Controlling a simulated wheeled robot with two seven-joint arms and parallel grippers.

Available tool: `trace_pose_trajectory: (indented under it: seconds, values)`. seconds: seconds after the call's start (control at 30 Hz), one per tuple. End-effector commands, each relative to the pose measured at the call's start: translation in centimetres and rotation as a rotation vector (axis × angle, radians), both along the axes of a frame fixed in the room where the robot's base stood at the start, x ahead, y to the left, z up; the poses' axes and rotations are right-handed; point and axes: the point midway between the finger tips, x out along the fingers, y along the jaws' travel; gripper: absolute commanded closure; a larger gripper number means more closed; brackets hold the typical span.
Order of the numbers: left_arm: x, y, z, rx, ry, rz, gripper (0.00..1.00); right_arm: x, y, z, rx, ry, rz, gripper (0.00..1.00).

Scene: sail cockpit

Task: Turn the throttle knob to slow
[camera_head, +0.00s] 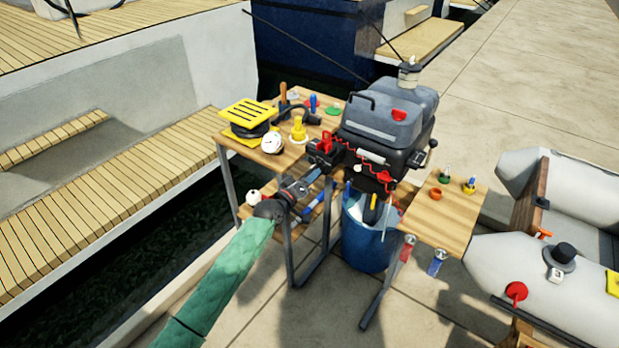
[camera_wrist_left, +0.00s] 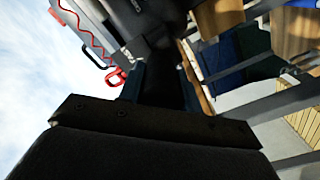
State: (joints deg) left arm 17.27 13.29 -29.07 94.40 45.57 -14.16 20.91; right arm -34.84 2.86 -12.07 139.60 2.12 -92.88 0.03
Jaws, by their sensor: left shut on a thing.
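The grey and black outboard motor (camera_head: 385,125) is mounted between the wooden tables. My left gripper (camera_head: 317,172) reaches up from the lower left to the motor's near left side, below a red part (camera_head: 324,144). In the left wrist view, its two fingers (camera_wrist_left: 162,88) are shut on a dark, rounded part (camera_wrist_left: 160,75) between them, which looks like the throttle knob. Its markings and pointer are hidden, so its setting cannot be read. My right gripper is not in view.
A wooden table (camera_head: 222,128) at left carries a yellow-topped black item (camera_head: 248,117), a white round item (camera_head: 272,142) and tools. A blue bin (camera_head: 366,240) stands below the motor. A smaller wooden shelf (camera_head: 432,222) holds small items. A grey inflatable boat (camera_head: 530,275) lies right.

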Motion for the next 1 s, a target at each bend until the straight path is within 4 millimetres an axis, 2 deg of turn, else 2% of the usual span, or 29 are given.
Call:
trace_pose_trajectory:
  seconds: [0.37, 0.4, 0.5, 0.83, 1.0]
  values:
    - [0.1, 0.1, 0.1, -0.005, 0.001, 0.002, 0.89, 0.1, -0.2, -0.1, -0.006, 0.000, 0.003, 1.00]
    - [0.1, 0.1, 0.1, -0.005, 0.001, 0.002, 0.60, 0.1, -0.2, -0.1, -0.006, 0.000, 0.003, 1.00]
    - [0.1, 0.1, 0.1, -0.005, 0.002, 0.001, 0.44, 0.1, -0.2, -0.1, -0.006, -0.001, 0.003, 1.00]
    - [-0.2, 0.2, 0.0, -0.004, 0.002, 0.001, 0.44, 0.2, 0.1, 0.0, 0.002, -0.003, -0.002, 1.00]
    - [-1.8, 1.4, -0.2, -0.004, 0.002, 0.001, 0.44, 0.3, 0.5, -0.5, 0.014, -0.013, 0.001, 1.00]
